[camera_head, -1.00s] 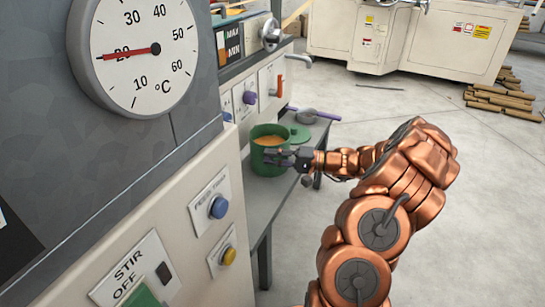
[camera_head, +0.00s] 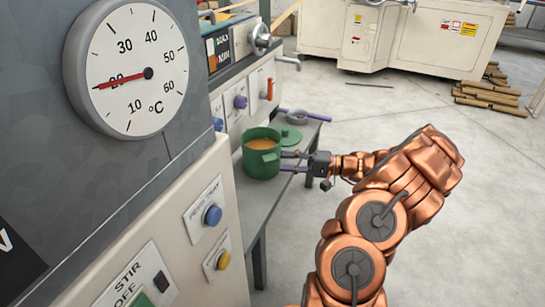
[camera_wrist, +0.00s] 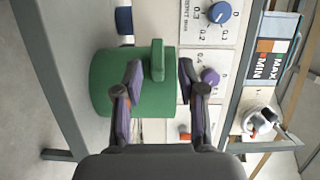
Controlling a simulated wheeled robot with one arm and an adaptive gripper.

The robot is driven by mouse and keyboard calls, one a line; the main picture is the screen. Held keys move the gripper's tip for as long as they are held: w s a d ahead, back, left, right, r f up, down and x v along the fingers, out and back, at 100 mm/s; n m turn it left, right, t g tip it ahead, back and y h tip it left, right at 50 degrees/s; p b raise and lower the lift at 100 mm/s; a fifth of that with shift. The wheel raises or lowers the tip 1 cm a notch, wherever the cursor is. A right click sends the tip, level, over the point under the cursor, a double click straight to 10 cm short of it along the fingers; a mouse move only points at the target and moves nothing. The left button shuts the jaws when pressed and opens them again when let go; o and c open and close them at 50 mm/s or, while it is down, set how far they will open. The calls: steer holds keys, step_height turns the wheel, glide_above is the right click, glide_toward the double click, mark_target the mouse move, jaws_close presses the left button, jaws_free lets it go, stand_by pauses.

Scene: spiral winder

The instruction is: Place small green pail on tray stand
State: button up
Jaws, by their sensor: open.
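The small green pail (camera_head: 262,152) stands upright on a grey stand (camera_head: 262,205) beside the machine, with orange contents showing in its open top. My gripper (camera_head: 290,162) is to the right of the pail, its fingers pointing at the pail's side. In the wrist view the pail (camera_wrist: 104,82) lies in front of my gripper (camera_wrist: 155,80), and its handle (camera_wrist: 158,60) shows between the open fingers. The fingers hold nothing that I can see. I cannot tell whether a finger touches the pail.
The machine panel (camera_head: 208,214) with knobs stands close on the left. A large thermometer (camera_head: 128,70) hangs in front.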

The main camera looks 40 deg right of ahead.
steer(key=v, duration=0.4)
steer(key=shift+s+d+p, duration=0.2)
steer(key=shift+s+p, duration=0.05)
steer(key=shift+p, duration=0.15)
steer(key=shift+a, duration=0.1)
